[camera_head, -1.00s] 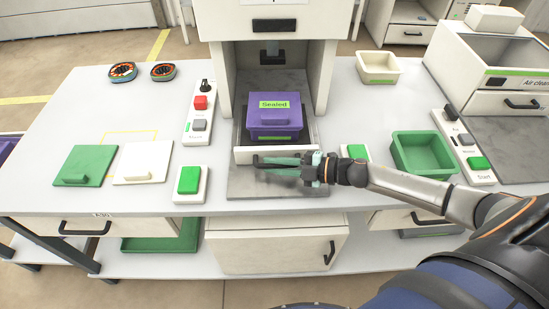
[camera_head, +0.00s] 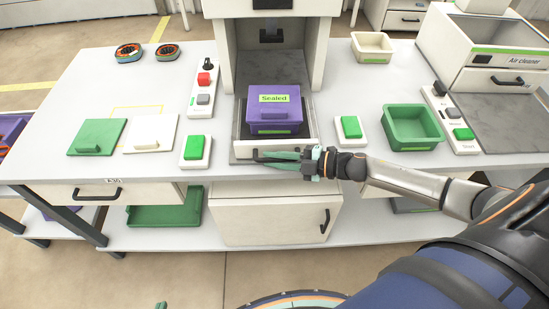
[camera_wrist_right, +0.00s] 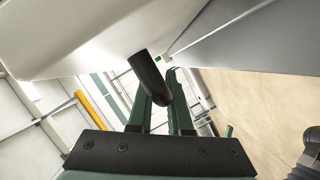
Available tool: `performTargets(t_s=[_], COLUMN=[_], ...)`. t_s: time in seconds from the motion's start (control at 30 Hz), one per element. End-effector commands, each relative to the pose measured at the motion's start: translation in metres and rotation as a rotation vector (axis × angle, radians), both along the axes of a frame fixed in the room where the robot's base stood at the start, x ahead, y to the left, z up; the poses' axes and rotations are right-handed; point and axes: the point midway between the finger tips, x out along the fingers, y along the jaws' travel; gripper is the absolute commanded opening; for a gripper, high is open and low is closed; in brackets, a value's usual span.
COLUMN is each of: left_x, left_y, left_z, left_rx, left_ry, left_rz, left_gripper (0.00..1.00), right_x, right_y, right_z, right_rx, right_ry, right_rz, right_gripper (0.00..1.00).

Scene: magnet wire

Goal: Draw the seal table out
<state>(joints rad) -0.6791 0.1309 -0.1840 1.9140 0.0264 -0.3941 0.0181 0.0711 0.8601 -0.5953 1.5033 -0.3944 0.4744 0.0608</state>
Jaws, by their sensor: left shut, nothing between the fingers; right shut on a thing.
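The seal table (camera_head: 243,146) is a pale sliding tray with a dark inside. It projects from the sealing machine toward the bench's front edge. A purple box (camera_head: 266,115) with a lid and a green "Sealed" label sits in it. My right gripper (camera_head: 270,156) is shut on the dark handle at the table's front. In the right wrist view the dark handle bar (camera_wrist_right: 149,78) lies between the green fingers. Only a small green tip of my left gripper (camera_head: 160,305) shows at the bottom edge; it is shut, empty and away from the table.
The sealing machine (camera_head: 230,60) stands behind. Green-button boxes (camera_head: 196,151) (camera_head: 351,129) flank the seal table. A green bin (camera_head: 412,126) is at right; green and white lids (camera_head: 97,137) (camera_head: 151,134) lie at left. A cabinet (camera_head: 270,220) is below; open floor lies in front.

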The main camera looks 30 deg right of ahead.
Motion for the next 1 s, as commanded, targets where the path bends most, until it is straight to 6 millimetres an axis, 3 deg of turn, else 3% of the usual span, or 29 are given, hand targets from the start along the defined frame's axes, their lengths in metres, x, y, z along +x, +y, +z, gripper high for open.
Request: performTargets(t_s=[0.17,0.2,0.3,0.67,1.0], left_x=[0.000,0.000,0.000,0.000,0.000], left_y=[0.000,0.000,0.000,0.000,0.000], left_z=[0.000,0.000,0.000,0.000,-0.002], left_rx=[0.000,0.000,0.000,0.000,0.000], left_ry=[0.000,0.000,0.000,0.000,0.000], left_rz=[0.000,0.000,0.000,0.000,0.000], left_gripper=[0.00,0.00,0.00,0.00,0.00], right_x=[0.000,0.000,0.000,-0.004,-0.042], right_y=[-0.001,-0.001,-0.001,-0.005,-0.043], right_z=[0.000,0.000,0.000,0.000,0.011], right_rx=[-0.001,-0.001,-0.001,-0.002,-0.003], right_ry=[-0.001,-0.001,-0.001,0.002,0.005], right_rz=[0.000,0.000,0.000,-0.001,0.000], right_gripper=[0.00,0.20,0.30,0.30,0.30])
